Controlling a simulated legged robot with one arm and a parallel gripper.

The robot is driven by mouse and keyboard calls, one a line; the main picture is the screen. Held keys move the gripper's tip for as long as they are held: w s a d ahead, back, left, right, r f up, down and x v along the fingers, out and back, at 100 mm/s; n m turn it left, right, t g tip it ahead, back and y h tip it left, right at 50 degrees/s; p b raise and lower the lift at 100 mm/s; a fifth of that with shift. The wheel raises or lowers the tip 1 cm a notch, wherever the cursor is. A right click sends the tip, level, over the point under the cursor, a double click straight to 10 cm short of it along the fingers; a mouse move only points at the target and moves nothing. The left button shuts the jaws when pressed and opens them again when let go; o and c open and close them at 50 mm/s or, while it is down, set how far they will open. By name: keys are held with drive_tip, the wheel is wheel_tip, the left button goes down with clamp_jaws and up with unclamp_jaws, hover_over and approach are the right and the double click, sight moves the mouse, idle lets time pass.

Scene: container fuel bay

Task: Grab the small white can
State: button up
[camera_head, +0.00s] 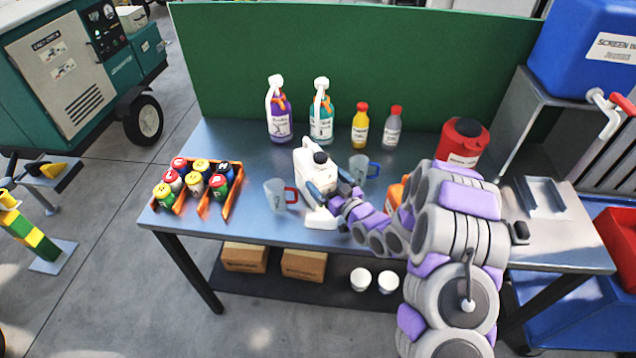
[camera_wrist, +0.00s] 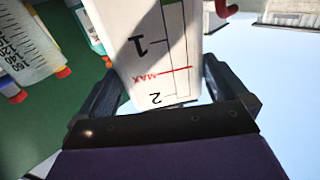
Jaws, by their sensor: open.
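The fingers are open, one on each side of the can. I cannot tell whether either finger touches it.
A clear cup with a red handle (camera_head: 276,195) stands left of the can, and a blue-handled cup (camera_head: 359,168) right. An orange rack (camera_head: 232,204) holds several small cans. Spray bottles (camera_head: 279,118) stand behind. A red container (camera_head: 464,140) stands at the right.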

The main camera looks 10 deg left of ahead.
drive_tip(key=a, duration=0.1)
drive_tip(key=w+a, duration=0.2)
drive_tip(key=shift+f, duration=0.25)
drive_tip(key=shift+d, duration=0.2)
drive_tip(key=shift+c, duration=0.2)
drive_tip(key=shift+d+r, duration=0.1)
drive_tip(key=shift+d, duration=0.2)
drive_tip(key=shift+c, duration=1.4)
drive_tip(key=shift+a, duration=0.3)
drive_tip(key=c, duration=0.8)
drive_tip(key=shift+d, duration=0.1)
drive_tip(key=shift+c, duration=1.3)
